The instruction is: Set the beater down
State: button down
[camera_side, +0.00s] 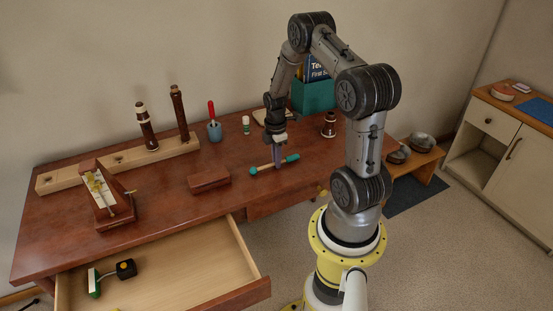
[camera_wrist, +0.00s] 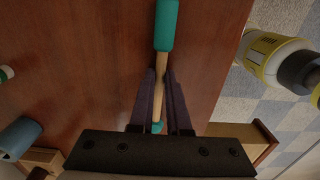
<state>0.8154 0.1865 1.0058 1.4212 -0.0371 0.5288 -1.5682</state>
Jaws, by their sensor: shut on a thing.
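The beater (camera_side: 264,168) has a pale wooden shaft with a larger teal head at one end and a smaller teal tip at the other. My gripper (camera_side: 277,165) points down over the right part of the desk (camera_side: 160,188) and is shut on the shaft. In the wrist view the beater (camera_wrist: 165,27) runs lengthwise between the fingers (camera_wrist: 160,85), with the large head at the top of the picture. The beater is at or just above the desk top; I cannot tell whether it touches.
A dark red-brown box (camera_side: 209,181) lies left of the beater. An open drawer (camera_side: 165,275) juts from the desk front. Bare desk surrounds the beater.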

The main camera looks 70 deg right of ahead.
jog(key=c, duration=0.9)
grip_release()
jog(key=shift+f, duration=0.1)
notch_tip(320, 180, up, 12)
jog(key=w+a+r+m+t+h, duration=0.1)
jog(key=w+a+r+m+t, duration=0.15)
jog(key=a+r, duration=1.15)
jog(key=s+a+r+m+t, duration=0.1)
jog(key=s+a+m, duration=0.1)
jog(key=s+a, duration=0.2)
jog(key=s+a+r+m+t, duration=0.1)
jog(key=s+a+r+m, duration=0.1)
jog(key=s+a, duration=0.2)
jog(key=s+a+r+m+t+y, duration=0.1)
jog(key=s+a+m, duration=0.1)
jog(key=s+a, duration=0.2)
jog(key=shift+s+a+r+m, duration=0.1)
jog(key=shift+a+r+m, duration=0.1)
jog(key=shift+a, duration=0.45)
jog(key=shift+s+a+r+m, duration=0.1)
jog(key=shift+a+r, duration=0.05)
jog(key=shift+a, duration=0.45)
